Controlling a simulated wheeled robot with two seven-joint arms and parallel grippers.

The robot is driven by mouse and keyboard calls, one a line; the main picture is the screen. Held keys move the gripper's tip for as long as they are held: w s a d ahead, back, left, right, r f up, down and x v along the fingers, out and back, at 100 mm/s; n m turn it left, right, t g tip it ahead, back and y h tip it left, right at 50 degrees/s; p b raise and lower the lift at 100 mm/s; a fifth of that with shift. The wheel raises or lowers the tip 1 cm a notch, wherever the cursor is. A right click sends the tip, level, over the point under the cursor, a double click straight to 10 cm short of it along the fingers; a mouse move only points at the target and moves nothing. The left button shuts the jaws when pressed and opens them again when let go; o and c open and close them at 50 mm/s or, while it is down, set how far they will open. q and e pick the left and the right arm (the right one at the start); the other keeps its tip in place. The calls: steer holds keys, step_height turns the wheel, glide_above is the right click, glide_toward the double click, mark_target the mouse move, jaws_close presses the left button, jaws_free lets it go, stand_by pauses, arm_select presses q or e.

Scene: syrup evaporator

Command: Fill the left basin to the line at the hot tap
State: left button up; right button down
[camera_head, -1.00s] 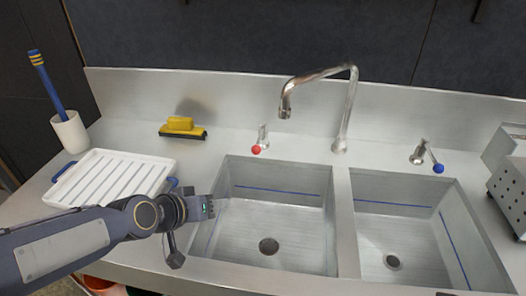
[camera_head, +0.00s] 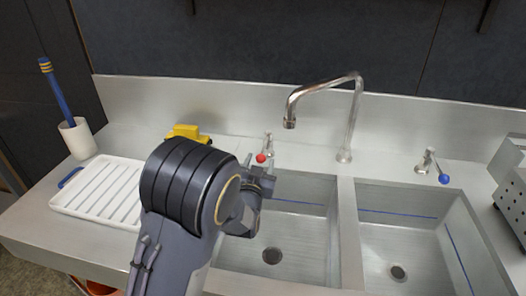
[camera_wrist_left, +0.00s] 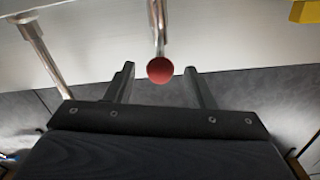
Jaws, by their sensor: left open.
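The hot tap has a red ball knob (camera_head: 261,158) on a short metal lever beside the left basin's back edge. The left basin (camera_head: 316,240) has a blue line (camera_head: 298,203) on its back wall and a dark drain (camera_head: 272,256). I see no water in it. The faucet (camera_head: 344,156) arches up, its spout end above the left basin's back edge. My left gripper (camera_head: 258,166) is open just in front of the red knob. In the left wrist view the red knob (camera_wrist_left: 160,70) lies between the two spread fingers. My arm hides the left basin's left side.
The right basin (camera_head: 412,251) has a blue-knobbed tap (camera_head: 443,178) behind it. A white ribbed tray (camera_head: 100,191), a cup (camera_head: 77,138) with a blue-handled brush, and a yellow sponge (camera_head: 186,132) are at left. A perforated metal box (camera_head: 510,185) stands at the right edge.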

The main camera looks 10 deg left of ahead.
mark_target(263, 150)
arm_select(q)
steer(key=w+p, duration=0.1)
steer(key=w, duration=0.5)
jaws_close()
